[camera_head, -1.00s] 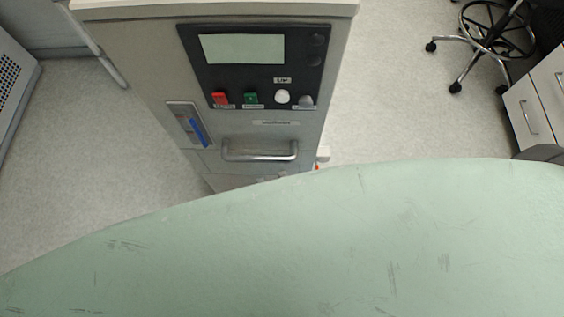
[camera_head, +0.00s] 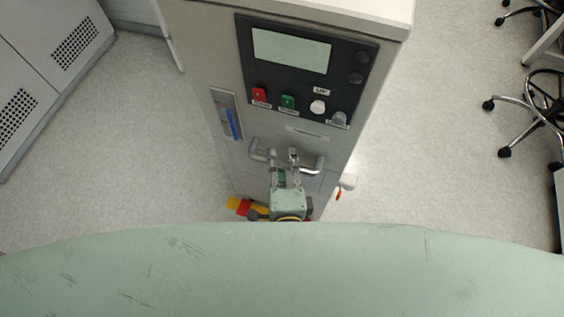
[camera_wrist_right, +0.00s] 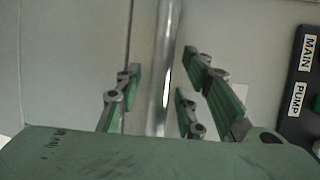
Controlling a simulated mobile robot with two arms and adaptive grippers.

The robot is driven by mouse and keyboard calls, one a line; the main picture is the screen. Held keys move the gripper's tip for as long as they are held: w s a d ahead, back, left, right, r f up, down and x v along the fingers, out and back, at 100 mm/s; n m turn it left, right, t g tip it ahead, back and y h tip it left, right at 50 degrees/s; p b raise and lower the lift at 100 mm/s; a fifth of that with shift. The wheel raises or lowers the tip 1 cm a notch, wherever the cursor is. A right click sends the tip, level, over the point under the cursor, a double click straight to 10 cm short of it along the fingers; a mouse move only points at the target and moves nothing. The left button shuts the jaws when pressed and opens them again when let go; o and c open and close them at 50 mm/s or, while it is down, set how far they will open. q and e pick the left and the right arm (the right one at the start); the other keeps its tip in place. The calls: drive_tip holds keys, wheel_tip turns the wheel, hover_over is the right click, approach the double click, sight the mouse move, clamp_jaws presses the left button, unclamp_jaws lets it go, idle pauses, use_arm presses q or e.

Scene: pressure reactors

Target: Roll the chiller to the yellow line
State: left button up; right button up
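The chiller (camera_head: 200,90) is a tall grey cabinet with a black control panel (camera_head: 345,85), red, green and white buttons, and a metal handle (camera_head: 318,164) on its front. My right gripper (camera_head: 285,158) is at the middle of the handle. In the right wrist view, the handle bar (camera_wrist_right: 162,85) runs between the fingers (camera_wrist_right: 160,95), which stand apart on either side of it with visible gaps. My left gripper is not in view. No yellow line on the floor can be made out.
Grey cabinets with perforated panels (camera_head: 75,45) stand at the far left. Wheeled chairs (camera_head: 535,105) are at the right. A yellow and red item (camera_head: 240,206) shows low beside my gripper.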

drive_tip(key=c, duration=0.4)
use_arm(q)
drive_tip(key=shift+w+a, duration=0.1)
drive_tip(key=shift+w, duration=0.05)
use_arm(e)
clamp_jaws()
drive_tip(key=shift+s, duration=0.1)
